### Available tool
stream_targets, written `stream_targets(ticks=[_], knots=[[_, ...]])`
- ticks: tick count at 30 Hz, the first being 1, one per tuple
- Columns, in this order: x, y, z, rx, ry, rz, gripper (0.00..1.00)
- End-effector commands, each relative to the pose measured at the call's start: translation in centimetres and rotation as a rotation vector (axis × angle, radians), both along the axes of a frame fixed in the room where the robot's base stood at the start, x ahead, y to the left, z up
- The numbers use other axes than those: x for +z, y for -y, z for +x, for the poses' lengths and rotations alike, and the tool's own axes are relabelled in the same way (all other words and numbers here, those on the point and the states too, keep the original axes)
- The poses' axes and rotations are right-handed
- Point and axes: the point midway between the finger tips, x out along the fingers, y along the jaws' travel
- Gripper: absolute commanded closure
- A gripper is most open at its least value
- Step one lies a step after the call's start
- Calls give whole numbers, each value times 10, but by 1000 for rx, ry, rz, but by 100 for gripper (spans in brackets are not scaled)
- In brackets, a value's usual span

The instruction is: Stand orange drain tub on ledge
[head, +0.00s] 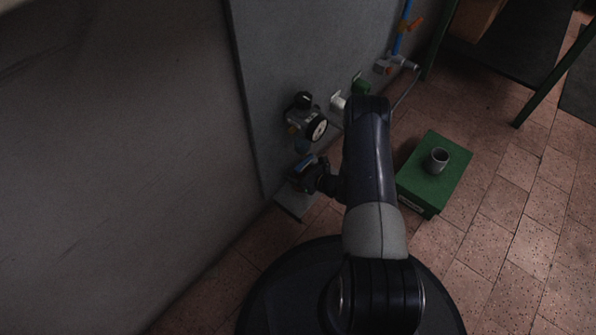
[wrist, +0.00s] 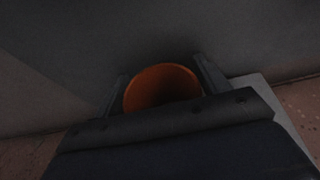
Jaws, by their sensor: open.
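The orange drain tub (wrist: 162,84) shows in the wrist view between the two fingers of my gripper (wrist: 161,76), its round open mouth facing the camera. My gripper is open, with one finger on either side of the tub; whether they touch it I cannot tell. The tub's lower part is hidden behind my gripper body. In the head view my gripper (head: 304,172) is low at the wall, over the grey ledge (head: 292,204), and the tub is hidden there. The ledge's pale edge also shows at the right of the wrist view (wrist: 276,108). Whether the tub rests on the ledge is hidden.
A regulator with a round gauge (head: 316,129) is fixed to the grey panel (head: 275,60) just above my gripper. A green box (head: 432,180) with a grey cup (head: 437,160) stands on the tiled floor to the right. A green-framed table (head: 540,95) is at the upper right.

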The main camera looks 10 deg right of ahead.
Motion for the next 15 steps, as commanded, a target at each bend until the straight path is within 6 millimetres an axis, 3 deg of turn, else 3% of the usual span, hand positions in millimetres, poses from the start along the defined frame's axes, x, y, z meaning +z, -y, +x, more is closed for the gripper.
stream_targets(ticks=[6,15], knots=[[0,0,0,0,0,0,12],[2,2,-3,-1,0,0,12]])
